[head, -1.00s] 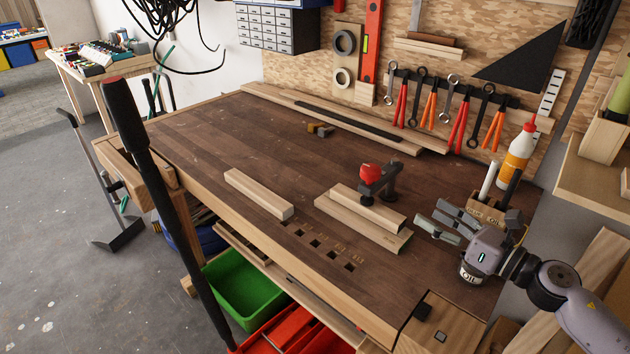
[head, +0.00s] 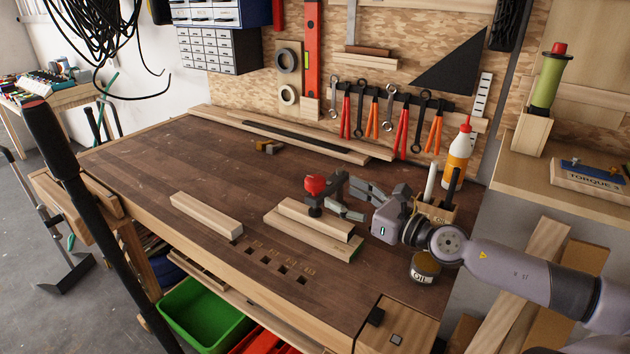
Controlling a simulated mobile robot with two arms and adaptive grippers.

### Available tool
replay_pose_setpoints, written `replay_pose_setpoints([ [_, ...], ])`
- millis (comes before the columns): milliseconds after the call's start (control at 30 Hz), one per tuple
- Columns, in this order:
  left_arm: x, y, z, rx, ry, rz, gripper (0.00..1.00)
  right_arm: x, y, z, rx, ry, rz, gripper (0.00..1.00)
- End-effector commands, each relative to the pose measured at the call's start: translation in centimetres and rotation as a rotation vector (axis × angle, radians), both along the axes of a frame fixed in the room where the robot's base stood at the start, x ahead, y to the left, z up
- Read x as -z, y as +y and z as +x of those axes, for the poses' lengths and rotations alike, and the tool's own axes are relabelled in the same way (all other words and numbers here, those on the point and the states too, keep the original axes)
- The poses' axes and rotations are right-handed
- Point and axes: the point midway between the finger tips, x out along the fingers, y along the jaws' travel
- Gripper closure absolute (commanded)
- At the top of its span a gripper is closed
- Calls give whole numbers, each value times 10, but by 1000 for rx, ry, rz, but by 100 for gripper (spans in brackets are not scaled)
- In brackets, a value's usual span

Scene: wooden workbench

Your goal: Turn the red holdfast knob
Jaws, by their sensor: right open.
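The red holdfast knob (head: 316,184) sits on top of the black holdfast (head: 314,211) on the workbench. The holdfast stands over a wooden piece (head: 335,222) stacked on a wider board (head: 345,249). My right gripper (head: 348,200) comes in from the right with its fingers apart and pointing left towards the knob. It is just right of the knob and overlaps the rear of the holdfast in the picture; I cannot tell whether they touch. Nothing shows between its fingers. My left gripper is out of view.
An oil can (head: 425,268) stands under my right arm. A glue bottle (head: 457,155) and a wooden holder (head: 437,210) stand behind my wrist. A loose wood block (head: 206,214) lies left of the holdfast.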

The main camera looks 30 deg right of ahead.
Motion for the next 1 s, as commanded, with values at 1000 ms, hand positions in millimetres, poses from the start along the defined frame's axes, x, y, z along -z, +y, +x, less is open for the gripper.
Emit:
replay_pose_setpoints([
  [1000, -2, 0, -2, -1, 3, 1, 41, -3, 15, 78, 8, -3, 5, 41],
])
